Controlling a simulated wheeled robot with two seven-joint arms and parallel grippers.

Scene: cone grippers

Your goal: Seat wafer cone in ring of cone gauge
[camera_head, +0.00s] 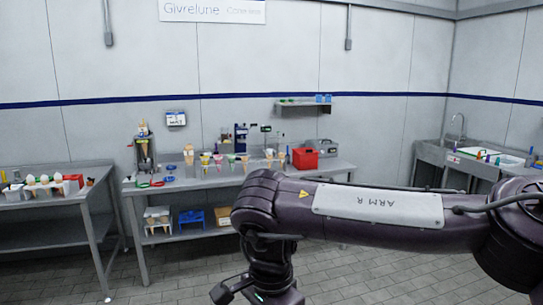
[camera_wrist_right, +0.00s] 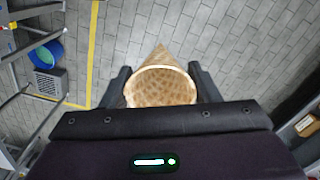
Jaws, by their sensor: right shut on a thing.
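My right gripper (camera_wrist_right: 159,70) is shut on a wafer cone (camera_wrist_right: 160,87) in the right wrist view. The cone's open round mouth faces the camera and its tip points away, over the tiled floor. One dark finger stands on each side of it. In the head view my right arm crosses the right and middle, and the cone does not show there. The cone gauge cannot be told for sure among the small items on the far bench (camera_head: 290,172). A stand with a cone-like top (camera_head: 143,148) is at that bench's left end. My left gripper is not in view.
The bench carries coloured cones, a red box (camera_head: 305,158) and a grey case (camera_head: 325,148). Green and blue rings lie near its left end. Another table (camera_head: 45,195) stands at left, a sink (camera_head: 455,150) at right. Tiled floor lies clear in front.

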